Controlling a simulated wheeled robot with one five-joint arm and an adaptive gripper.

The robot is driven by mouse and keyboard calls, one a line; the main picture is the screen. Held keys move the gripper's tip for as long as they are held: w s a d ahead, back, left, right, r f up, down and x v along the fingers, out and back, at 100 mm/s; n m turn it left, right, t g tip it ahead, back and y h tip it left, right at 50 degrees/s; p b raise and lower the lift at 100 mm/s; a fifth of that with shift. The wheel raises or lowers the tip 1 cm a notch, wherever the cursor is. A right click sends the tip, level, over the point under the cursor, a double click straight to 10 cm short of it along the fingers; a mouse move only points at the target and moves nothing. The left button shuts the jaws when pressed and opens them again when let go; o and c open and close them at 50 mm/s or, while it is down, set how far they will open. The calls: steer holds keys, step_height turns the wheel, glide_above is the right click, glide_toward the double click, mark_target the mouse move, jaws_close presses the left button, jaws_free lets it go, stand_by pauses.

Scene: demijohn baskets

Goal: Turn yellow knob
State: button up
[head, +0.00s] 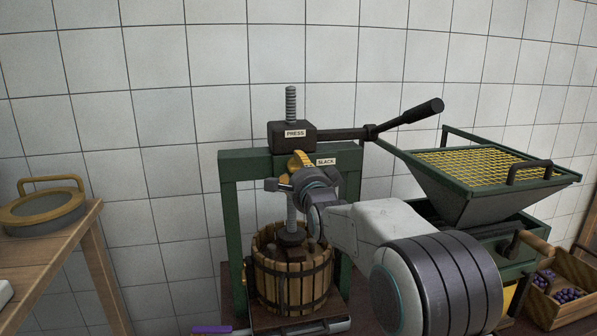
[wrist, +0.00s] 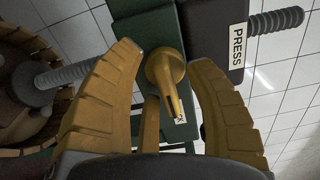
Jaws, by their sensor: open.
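The yellow knob (wrist: 165,68) has a rounded head and a pointed lever arm, and is mounted on the green frame of the press. In the wrist view it lies between the two ribbed yellow fingers of my gripper (wrist: 166,58). Gaps show on both sides, so the fingers appear apart from it. My gripper is open. In the head view my gripper (head: 298,160) is at the press's top beam, beside the SLACK label (head: 326,161). The knob cannot be made out there behind my gripper and wrist.
The black PRESS block (head: 292,136) with a threaded screw and long lever handle (head: 412,113) sits above. A slatted wooden basket (head: 291,275) stands below. A hopper with yellow mesh (head: 480,165) is at the right, a wooden table (head: 45,250) at the left.

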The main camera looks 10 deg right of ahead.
steer(key=shift+o, duration=0.2)
jaws_close()
steer(key=shift+n+b, duration=0.3)
steer(key=n+b, duration=0.3)
steer(key=b, duration=0.1)
steer(key=shift+d+f+n, duration=0.1)
steer(key=shift+f+n, duration=0.15)
steer(key=shift+n, duration=0.15)
steer(key=n+b, duration=0.4)
steer(key=shift+r+b, duration=0.15)
steer(key=shift+b, duration=0.25)
steer(key=n, duration=0.1)
steer(key=n+b, duration=0.1)
steer(key=n, duration=0.3)
steer(key=shift+d+r, duration=0.1)
steer(key=shift+r, duration=0.15)
steer(key=shift+r+n+b, duration=0.15)
steer(key=shift+n+b, duration=0.2)
steer(key=shift+n, duration=1.85)
